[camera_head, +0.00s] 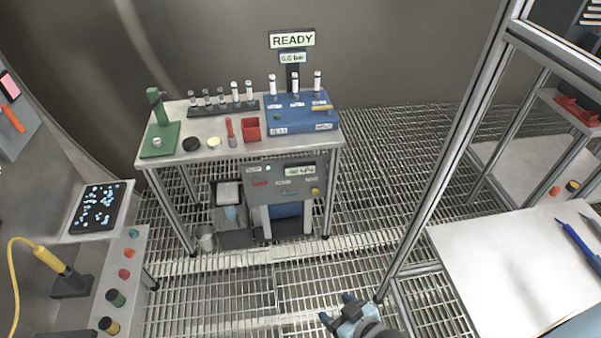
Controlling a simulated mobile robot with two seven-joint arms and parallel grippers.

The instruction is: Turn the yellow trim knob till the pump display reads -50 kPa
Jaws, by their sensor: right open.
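The grey pump panel (281,181) hangs under the bench, with a small white display (300,170) at its upper right. The display shows a kPa reading, but its digits are too small to read surely. The yellow trim knob (315,191) sits at the panel's lower right; its angle is not readable. My right gripper (337,308) is at the bottom of the head view, below and in front of the panel. It is open, empty and well apart from the knob. My left gripper is not in view.
The bench (225,153) carries a green stand, vials and a blue unit (300,118); a sign behind reads READY. A metal frame post (440,170) and a white table (510,255) stand at right. Grated floor (260,290) lies open before the panel.

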